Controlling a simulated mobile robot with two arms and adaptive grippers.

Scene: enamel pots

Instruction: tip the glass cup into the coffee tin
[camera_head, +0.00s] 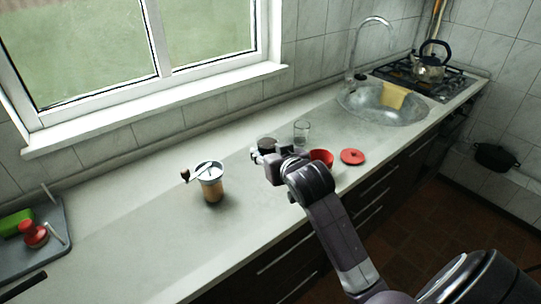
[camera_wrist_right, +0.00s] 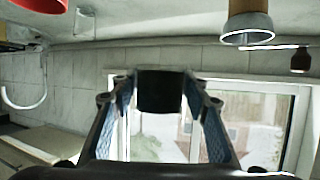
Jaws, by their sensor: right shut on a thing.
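My right gripper (camera_head: 262,154) is shut on a small dark, round, cup-like thing (camera_head: 267,143). The right wrist view shows this dark thing (camera_wrist_right: 162,91) between the two fingers; I cannot tell whether it is glass with dark contents. It is close over the counter, and its base is hidden. A clear glass (camera_head: 302,132) stands upright behind and right of the gripper. A red open container (camera_head: 322,156), likely the coffee tin, is right of the gripper, partly hidden by my arm. My left gripper is not in view.
A hand coffee grinder (camera_head: 211,184) stands left of the gripper. A red lid (camera_head: 352,156) lies right of the red container. A sink (camera_head: 382,108) and a kettle (camera_head: 431,65) are farther right. A grey tray (camera_head: 52,258) is at far left. The counter between tray and grinder is clear.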

